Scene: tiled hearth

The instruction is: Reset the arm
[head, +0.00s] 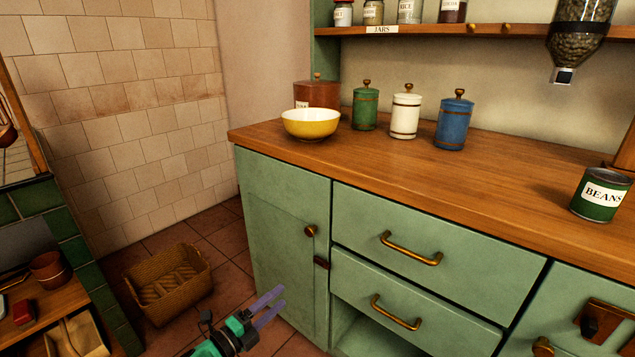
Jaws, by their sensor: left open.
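My left gripper (268,304) shows at the bottom of the head view, low in front of the green cabinet door (284,243). Its two purple fingers stand apart, with nothing between them. A green and black part of my left arm shows below it at the bottom edge. My right gripper is out of view.
A wooden counter (400,165) carries a yellow bowl (310,124), green, white and blue canisters (452,122), and a beans can (600,195). A wicker basket (169,284) sits on the tiled floor left of my gripper. Brass drawer handles (410,250) stick out at the right.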

